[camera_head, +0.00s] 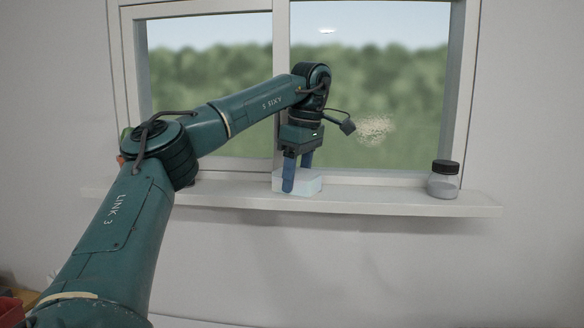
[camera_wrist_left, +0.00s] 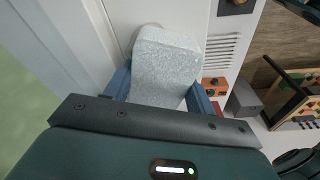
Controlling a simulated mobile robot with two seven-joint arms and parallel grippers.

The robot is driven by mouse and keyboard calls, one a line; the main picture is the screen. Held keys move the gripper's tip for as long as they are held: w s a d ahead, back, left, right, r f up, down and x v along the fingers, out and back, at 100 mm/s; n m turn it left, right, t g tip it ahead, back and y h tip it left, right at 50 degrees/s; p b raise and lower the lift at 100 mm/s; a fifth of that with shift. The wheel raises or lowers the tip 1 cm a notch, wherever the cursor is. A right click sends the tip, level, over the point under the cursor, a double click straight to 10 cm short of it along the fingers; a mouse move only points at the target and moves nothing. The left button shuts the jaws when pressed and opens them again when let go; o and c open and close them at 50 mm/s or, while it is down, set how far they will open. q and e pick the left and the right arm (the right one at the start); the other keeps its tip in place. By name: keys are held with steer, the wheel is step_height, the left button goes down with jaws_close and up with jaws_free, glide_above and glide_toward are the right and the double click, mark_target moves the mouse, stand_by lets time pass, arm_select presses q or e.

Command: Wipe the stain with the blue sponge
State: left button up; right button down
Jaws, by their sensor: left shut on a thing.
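The sponge is a pale blue block (camera_head: 311,183) at the windowsill, below the middle of the window. My left gripper (camera_head: 298,180) points down and is shut on it, with one blue finger in front. In the left wrist view the sponge (camera_wrist_left: 165,68) sits between the two blue fingers of the left gripper (camera_wrist_left: 158,90). I cannot tell whether its underside touches the sill. The stain (camera_head: 375,130) is a beige speckled patch on the right window pane, up and to the right of the gripper. My right gripper is not in view.
The white windowsill (camera_head: 400,200) runs below the window. A clear jar with a black lid (camera_head: 443,180) stands at its right end. The sill between sponge and jar is clear. The central window post (camera_head: 282,60) rises behind my left wrist.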

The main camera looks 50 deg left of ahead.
mark_target(321, 192)
arm_select(q)
steer(key=shift+w+d+f, duration=0.15)
steer(key=shift+w+d, duration=0.2)
steer(key=shift+d, duration=0.15)
steer(key=shift+w+d+p, duration=0.5)
steer(key=shift+d+p, duration=0.2)
steer(key=shift+p, duration=0.05)
steer(key=shift+w+d, duration=0.85)
steer(key=shift+d, duration=0.1)
steer(key=shift+w+r, duration=0.15)
steer(key=shift+r, duration=3)
steer(key=shift+a, duration=0.1)
